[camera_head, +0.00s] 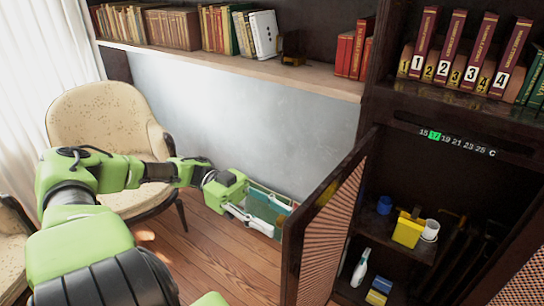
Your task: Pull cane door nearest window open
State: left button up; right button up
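The cane door (335,235) nearest the curtained window is a dark-framed panel with a brown woven inset. It stands swung out from the cabinet, and its interior shows to the right. My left gripper (277,212) is just left of the door's outer edge, with its fingers spread apart. A teal panel-like thing shows between the fingers; I cannot tell what it is. Whether a fingertip touches the door is unclear. My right gripper is not in view.
A second cane door (522,272) is at the lower right. Shelves inside hold a yellow box (408,231), a white cup (430,230) and a white bottle (360,268). A cream armchair (104,135) stands at the left. Wooden floor (225,262) is clear left of the door.

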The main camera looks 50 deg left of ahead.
pick_arm(q)
jog(key=shift+a+r, duration=0.1)
jog(key=s+a, duration=0.2)
jog(key=a, duration=0.9)
jog(key=shift+a, duration=0.35)
